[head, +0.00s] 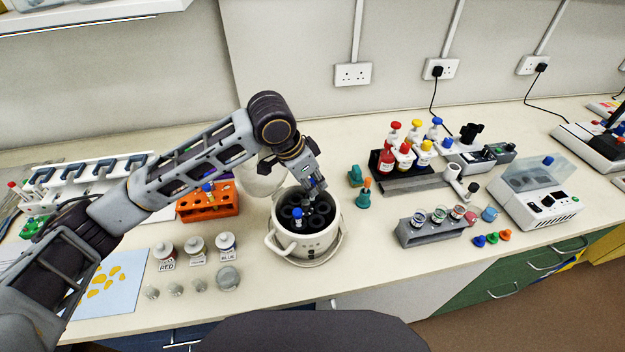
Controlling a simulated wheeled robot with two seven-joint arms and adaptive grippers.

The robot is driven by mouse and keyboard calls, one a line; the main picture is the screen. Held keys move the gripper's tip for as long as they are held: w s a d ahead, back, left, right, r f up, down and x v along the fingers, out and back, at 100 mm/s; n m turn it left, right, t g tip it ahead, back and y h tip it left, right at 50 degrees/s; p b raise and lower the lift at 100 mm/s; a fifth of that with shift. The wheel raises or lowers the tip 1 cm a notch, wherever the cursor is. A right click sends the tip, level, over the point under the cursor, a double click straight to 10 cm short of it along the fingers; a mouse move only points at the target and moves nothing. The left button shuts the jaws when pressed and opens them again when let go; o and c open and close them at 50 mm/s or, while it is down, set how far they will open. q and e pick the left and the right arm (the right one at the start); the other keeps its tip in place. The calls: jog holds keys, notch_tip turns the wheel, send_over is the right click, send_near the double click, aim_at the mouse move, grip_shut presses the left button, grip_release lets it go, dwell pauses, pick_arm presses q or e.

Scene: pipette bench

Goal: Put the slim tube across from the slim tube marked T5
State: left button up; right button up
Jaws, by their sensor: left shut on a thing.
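A small white centrifuge (318,243) stands open at the middle of the bench, with a black rotor (318,221) of several round holes. A blue-capped slim tube (298,216) stands in the rotor's near left part; I cannot read a mark on it. My left gripper (315,190) points down over the rotor's far side, shut on a slim tube (313,186) that its fingers mostly hide. I cannot tell whether that tube's lower end is inside a hole. My right gripper is not in view.
An orange rack (208,205) with tubes stands left of the centrifuge. Labelled jars (196,248) stand at the front left. Teal bulb-shaped items (363,195), a grey block with cups (432,230) and a bottle rack (400,170) are to the right.

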pick_arm(q)
jog(key=shift+f, duration=0.5)
jog(key=o, duration=0.8)
jog(key=shift+r, duration=0.1)
jog(key=shift+v, duration=5.95)
jog(key=shift+s, duration=0.1)
